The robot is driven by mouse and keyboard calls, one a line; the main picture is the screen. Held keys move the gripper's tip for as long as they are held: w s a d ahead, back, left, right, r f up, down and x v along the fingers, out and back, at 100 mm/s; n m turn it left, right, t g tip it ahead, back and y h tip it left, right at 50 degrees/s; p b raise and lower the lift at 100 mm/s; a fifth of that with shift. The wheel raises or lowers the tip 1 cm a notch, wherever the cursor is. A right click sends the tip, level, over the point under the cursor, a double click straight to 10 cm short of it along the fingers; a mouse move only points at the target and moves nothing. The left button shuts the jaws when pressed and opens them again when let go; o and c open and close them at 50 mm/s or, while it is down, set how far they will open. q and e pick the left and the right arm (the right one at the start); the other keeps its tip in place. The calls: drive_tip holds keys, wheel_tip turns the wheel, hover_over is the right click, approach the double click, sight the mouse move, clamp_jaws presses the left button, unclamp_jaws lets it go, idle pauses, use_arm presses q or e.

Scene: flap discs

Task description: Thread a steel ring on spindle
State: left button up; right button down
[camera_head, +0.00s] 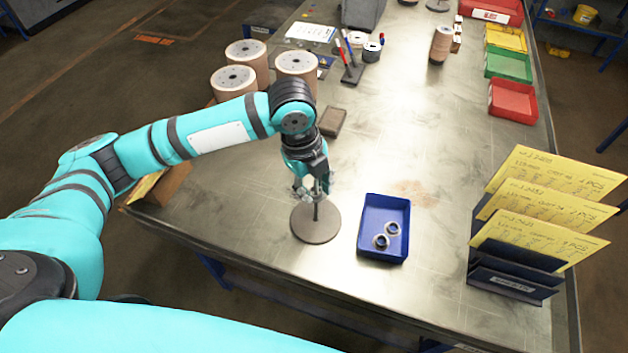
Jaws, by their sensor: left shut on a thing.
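The spindle (315,212) is a thin upright rod on a round grey base (317,230) near the table's front edge. My left gripper (314,188) points down right over the spindle and is shut on a small steel ring, mostly hidden between the fingers. I cannot tell whether the ring is around the rod or just above it. A blue tray (372,215) stands just right of the base. Two steel rings lie in it, one (392,228) behind the other (381,241). My right gripper is not in view.
A dark card rack with yellow sheets (545,205) stands at the right. Tan disc stacks (297,66) stand at the back left, near a small brown block (332,121). Red, green and yellow bins (512,101) line the far right edge. The table middle is clear.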

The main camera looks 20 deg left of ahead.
use_arm(q)
drive_tip(key=shift+f+b, duration=0.85)
drive_tip(key=shift+f, duration=1.65)
drive_tip(key=o, duration=0.9)
drive_tip(key=shift+r, duration=0.35)
wheel_tip(320, 180, up, 11)
drive_tip(key=a, duration=0.1)
drive_tip(key=shift+s+a+r, duration=0.2)
drive_tip(key=shift+s+a, duration=0.15)
drive_tip(key=shift+r+p, duration=0.25)
drive_tip(key=shift+p, duration=0.6)
